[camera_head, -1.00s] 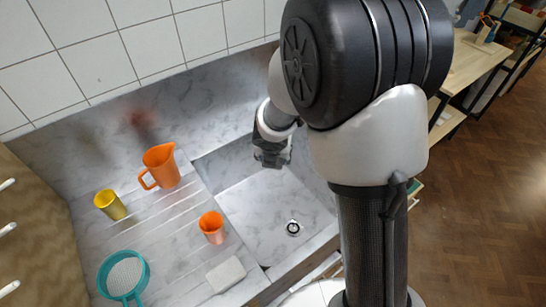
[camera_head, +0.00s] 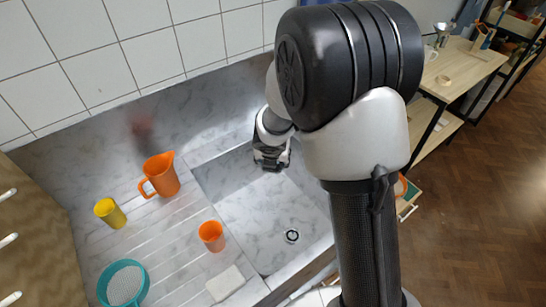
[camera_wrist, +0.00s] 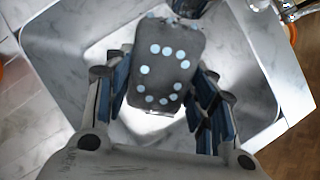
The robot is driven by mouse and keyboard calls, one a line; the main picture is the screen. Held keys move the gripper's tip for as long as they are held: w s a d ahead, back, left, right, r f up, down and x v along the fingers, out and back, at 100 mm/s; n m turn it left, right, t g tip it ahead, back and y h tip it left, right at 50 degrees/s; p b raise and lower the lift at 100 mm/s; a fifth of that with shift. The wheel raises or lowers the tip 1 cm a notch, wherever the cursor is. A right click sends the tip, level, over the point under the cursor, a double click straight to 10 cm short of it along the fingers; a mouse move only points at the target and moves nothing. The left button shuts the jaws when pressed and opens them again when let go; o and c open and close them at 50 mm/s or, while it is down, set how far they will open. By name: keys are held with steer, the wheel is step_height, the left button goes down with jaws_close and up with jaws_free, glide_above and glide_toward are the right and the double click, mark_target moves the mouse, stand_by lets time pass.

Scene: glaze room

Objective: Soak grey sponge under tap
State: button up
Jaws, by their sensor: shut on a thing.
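A dark grey sponge (camera_wrist: 172,60) with a ring of pale blue dots on its face sits between my gripper's fingers (camera_wrist: 163,85) in the wrist view. The fingers are shut on its two sides. In the head view my gripper (camera_head: 271,160) hangs over the back part of the marble sink basin (camera_head: 250,212); the sponge is hard to make out there. Chrome tap parts (camera_wrist: 288,10) show at the top right of the wrist view. A dark fitting sits at the top edge just beyond the sponge; I cannot tell whether they touch. The tap is hidden behind my arm in the head view.
On the draining board left of the basin stand an orange jug (camera_head: 161,176), a yellow cup (camera_head: 110,213), an orange cup (camera_head: 211,236), a teal sieve (camera_head: 124,284) and a pale flat block (camera_head: 225,283). The drain (camera_head: 291,236) is clear. A wooden table (camera_head: 462,70) stands at right.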

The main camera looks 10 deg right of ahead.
steer(key=s+a+b, duration=0.2)
steer(key=s+b, duration=0.2)
steer(key=s, duration=0.3)
steer(key=shift+s, duration=0.3)
steer(key=shift+a, duration=0.1)
stand_by(1.2)
steer(key=s+a+r+p, duration=0.1)
steer(key=s+r+p, duration=0.1)
steer(key=s+r, duration=0.2)
steer(key=shift+s+a+p, duration=0.15)
steer(key=shift+s+p, duration=0.15)
steer(key=shift+s, duration=0.1)
stand_by(0.6)
